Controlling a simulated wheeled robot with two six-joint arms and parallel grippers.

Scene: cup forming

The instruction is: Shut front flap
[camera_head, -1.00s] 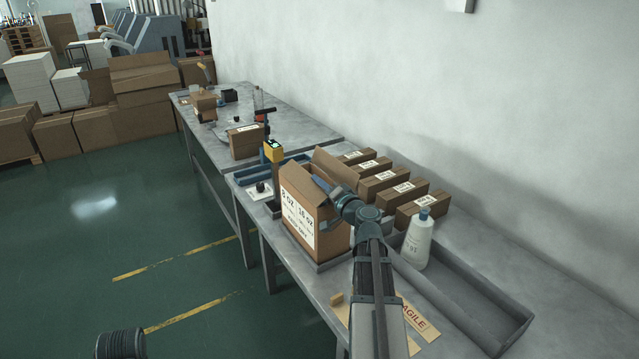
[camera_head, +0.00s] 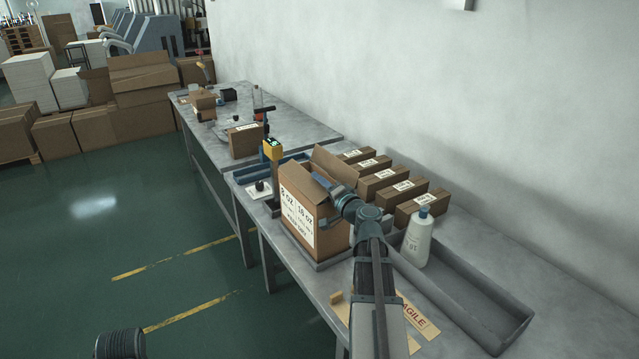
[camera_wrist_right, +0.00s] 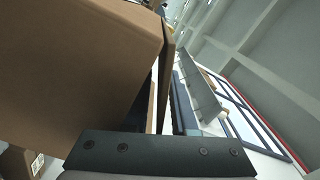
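An upright cardboard box (camera_head: 299,209) with a white "8 oz 16 oz" label stands near the left edge of the workbench. A brown flap (camera_head: 336,163) stands raised at its far top side. My right gripper (camera_head: 322,181) is at the box's top, beside that flap; the wrist hides part of the opening and the near flap. In the right wrist view, a large brown cardboard face (camera_wrist_right: 75,70) fills the left, and a thin cardboard edge lies by the fingers (camera_wrist_right: 168,105). Whether they grip it is unclear. My left gripper is out of view.
A white bottle (camera_head: 417,238) and a long grey tray (camera_head: 478,300) stand right of the box. Several small labelled boxes (camera_head: 403,206) line the back.

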